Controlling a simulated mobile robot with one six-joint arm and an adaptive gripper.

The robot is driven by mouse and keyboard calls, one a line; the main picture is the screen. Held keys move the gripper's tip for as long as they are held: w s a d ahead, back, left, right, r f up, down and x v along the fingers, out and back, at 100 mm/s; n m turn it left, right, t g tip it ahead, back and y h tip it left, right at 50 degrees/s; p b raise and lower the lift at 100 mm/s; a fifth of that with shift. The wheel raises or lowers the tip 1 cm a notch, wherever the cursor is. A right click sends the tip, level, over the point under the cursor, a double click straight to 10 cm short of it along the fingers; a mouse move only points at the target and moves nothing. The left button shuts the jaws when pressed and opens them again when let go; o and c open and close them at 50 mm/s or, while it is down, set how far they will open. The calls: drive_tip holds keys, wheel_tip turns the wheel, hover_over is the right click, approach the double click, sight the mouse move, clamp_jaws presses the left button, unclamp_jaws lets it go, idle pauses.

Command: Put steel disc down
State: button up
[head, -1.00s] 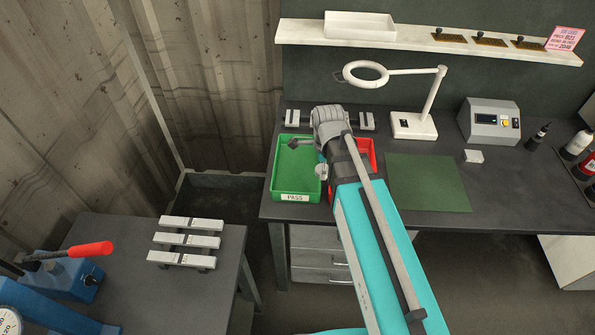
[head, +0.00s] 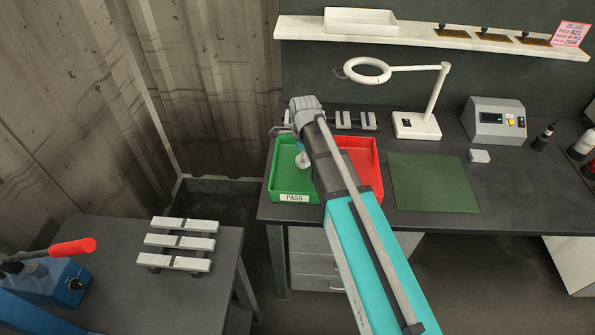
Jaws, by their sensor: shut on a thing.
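My gripper (head: 280,129) shows small and partly hidden at the end of my arm, by the back left of the green tray (head: 292,197) labelled PASS. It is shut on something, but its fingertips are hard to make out. The steel disc cannot be clearly told from the grey parts of my wrist and gripper. A round pale grey part shows over the inside of the green tray, just below my wrist. The red tray (head: 368,172) stands right of the green one, with my forearm across its left side.
A rack with pale blocks (head: 355,121) stands behind the trays. A ring lamp (head: 416,126), green mat (head: 433,183) and grey control box (head: 494,120) are to the right. A shelf (head: 440,37) runs above. The left bench holds a rack of pale bars (head: 180,241) and a red-handled press (head: 73,247).

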sight(297, 171)
drive_tip(key=shift+w+a+f+b, duration=0.35)
drive_tip(key=shift+w+f+b, duration=0.25)
drive_tip(key=shift+f, duration=0.2)
drive_tip(key=shift+w+a+f+b, duration=0.35)
drive_tip(key=shift+w+f+b, duration=0.2)
drive_tip(key=shift+f, duration=0.2)
drive_tip(key=shift+w+a+f+b, duration=0.2)
drive_tip(key=shift+w+f+b, duration=0.05)
drive_tip(key=shift+f+b, duration=1.75)
drive_tip(key=shift+f, duration=0.1)
drive_tip(key=o, duration=1.3)
wheel_tip(297, 171, up, 12)
drive_tip(key=p, duration=1.2)
